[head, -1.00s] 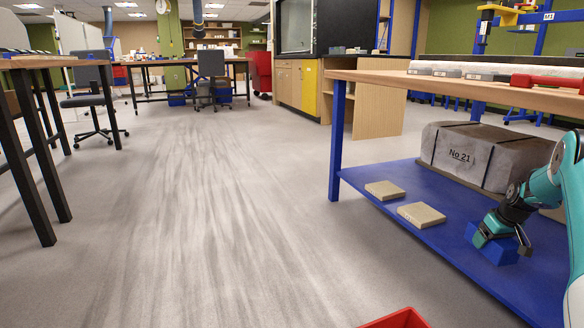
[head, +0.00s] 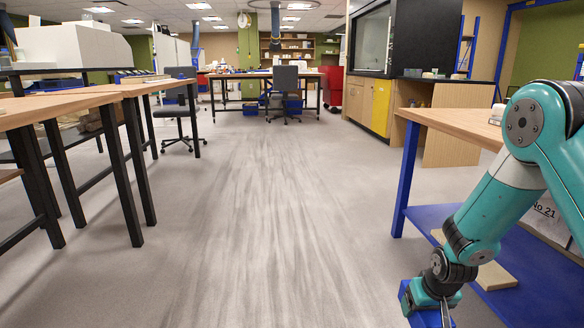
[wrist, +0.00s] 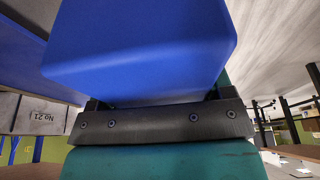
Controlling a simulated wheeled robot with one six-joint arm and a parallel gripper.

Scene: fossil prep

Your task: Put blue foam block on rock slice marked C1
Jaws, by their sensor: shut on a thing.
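My gripper (head: 437,305) is shut on the blue foam block (head: 405,298), low at the bottom right of the head view, beside the front edge of the blue shelf. The block (wrist: 145,45) fills the top middle of the wrist view, between the fingers. A flat beige rock slice (head: 499,278) lies on the shelf, right of my gripper and partly hidden by my arm. The edge of a second slice (head: 437,235) shows behind my arm. I cannot read any marking on either slice.
The blue lower shelf (head: 425,217) sits under a wooden bench top (head: 455,121) with a blue leg. A wrapped block marked No 21 (head: 546,209) stands at the shelf's right. Black-legged tables (head: 110,90) stand left. The floor between is clear.

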